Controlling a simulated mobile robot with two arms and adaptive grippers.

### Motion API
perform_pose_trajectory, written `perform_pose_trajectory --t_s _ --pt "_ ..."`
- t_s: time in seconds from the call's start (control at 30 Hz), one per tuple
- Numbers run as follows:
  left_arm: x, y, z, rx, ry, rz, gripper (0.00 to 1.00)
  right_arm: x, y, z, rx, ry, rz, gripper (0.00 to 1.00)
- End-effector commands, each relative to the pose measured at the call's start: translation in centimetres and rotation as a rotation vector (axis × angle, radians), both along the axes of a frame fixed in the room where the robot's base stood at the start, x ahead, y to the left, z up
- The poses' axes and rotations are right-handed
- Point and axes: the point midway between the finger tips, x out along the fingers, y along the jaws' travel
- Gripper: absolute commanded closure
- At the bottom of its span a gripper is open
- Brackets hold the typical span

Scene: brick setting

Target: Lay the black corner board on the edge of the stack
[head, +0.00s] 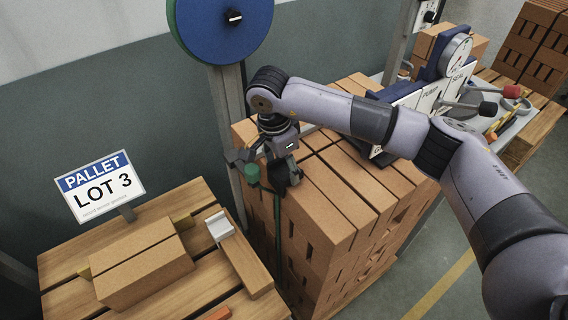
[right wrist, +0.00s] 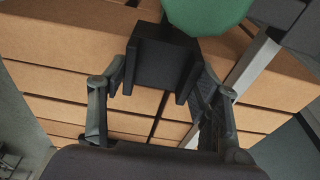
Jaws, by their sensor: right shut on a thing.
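The stack of orange-brown bricks (head: 325,215) stands in the middle of the head view. My right gripper (head: 281,172) is over the stack's near left top edge, pointing down. In the right wrist view my right gripper (right wrist: 160,82) is shut on the black corner board (right wrist: 163,62), a small dark angled piece between the two fingers. The board is in front of the brick faces; I cannot tell whether it touches them. In the head view the gripper mostly hides it. My left gripper is not in view.
A green knob (head: 252,173) and a dark green strap (head: 277,235) are close beside the gripper. A blue reel (head: 220,25) on a post stands behind.

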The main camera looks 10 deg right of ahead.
Motion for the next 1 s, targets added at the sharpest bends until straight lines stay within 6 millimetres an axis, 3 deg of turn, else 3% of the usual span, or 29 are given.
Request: perform_pose_trajectory --t_s 0.53,0.57,0.9,1.0 --pt "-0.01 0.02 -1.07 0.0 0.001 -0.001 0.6 -0.01 0.0 -1.04 0.0 0.0 0.0 0.71" --pt "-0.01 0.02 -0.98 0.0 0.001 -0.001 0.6 0.0 0.0 -0.95 0.0 0.0 0.0 0.41" --pt "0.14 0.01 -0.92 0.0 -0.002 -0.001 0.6 0.0 -0.01 -0.93 0.0 0.0 0.0 0.19" --pt "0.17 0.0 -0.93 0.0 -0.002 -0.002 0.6 0.0 -0.01 -0.93 0.0 0.0 0.0 0.19"
